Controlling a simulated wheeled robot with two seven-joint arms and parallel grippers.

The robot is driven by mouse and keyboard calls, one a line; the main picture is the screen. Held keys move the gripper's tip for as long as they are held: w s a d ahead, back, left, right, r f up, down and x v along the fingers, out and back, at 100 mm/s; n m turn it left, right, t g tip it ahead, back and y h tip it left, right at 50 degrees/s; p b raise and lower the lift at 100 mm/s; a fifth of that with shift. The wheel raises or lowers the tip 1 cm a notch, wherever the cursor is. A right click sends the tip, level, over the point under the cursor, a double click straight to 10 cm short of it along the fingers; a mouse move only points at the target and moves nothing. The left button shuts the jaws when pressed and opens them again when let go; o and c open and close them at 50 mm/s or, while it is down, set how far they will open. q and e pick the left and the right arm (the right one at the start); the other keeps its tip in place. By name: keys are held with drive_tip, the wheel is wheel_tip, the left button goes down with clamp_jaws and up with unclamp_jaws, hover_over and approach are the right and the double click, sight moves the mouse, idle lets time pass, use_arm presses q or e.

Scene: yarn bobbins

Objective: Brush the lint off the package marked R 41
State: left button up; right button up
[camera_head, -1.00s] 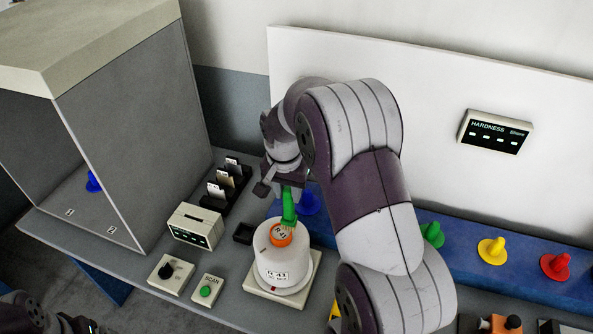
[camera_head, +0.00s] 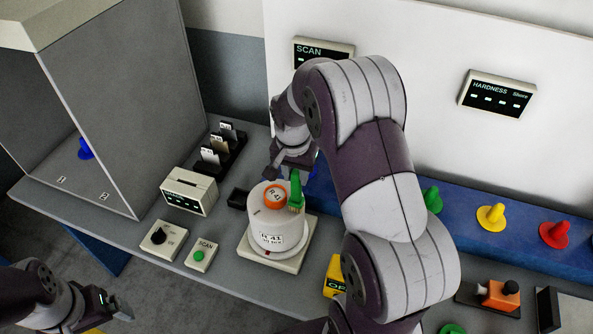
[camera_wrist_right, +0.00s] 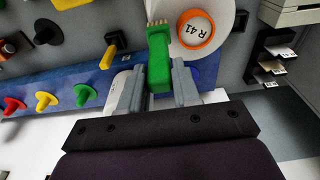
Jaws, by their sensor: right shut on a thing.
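The white package (camera_head: 274,234) marked R 41 stands upright on a pale square plate (camera_head: 293,263). An orange ring with an R 41 label (camera_head: 274,196) is on its top, and it also shows in the right wrist view (camera_wrist_right: 196,30). My right gripper (camera_wrist_right: 158,80) is shut on a green brush (camera_wrist_right: 158,58). In the head view the brush (camera_head: 296,190) hangs down at the package's right side, its bristles at the upper edge; I cannot tell whether they touch. No lint can be made out. My left gripper (camera_head: 108,303) is at the lower left, away from the package, its fingers too small to judge.
A SCAN button box (camera_head: 201,256), a knob box (camera_head: 162,240) and a small display box (camera_head: 189,191) stand left of the package. A card rack (camera_head: 222,150) is behind. Coloured pegs, including a yellow one (camera_head: 491,217), line the blue strip at right. A large grey booth (camera_head: 130,120) stands left.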

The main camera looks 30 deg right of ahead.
drive_tip(key=shift+w+a, duration=0.1)
drive_tip(key=shift+w, duration=0.05)
drive_tip(key=shift+r, duration=0.1)
drive_tip(key=shift+s, duration=0.25)
drive_tip(key=shift+w, duration=0.15)
drive_tip(key=shift+f, duration=0.3)
drive_tip(key=shift+f+b, duration=0.2)
drive_tip(key=shift+b, duration=0.15)
drive_tip(key=shift+a, duration=0.1)
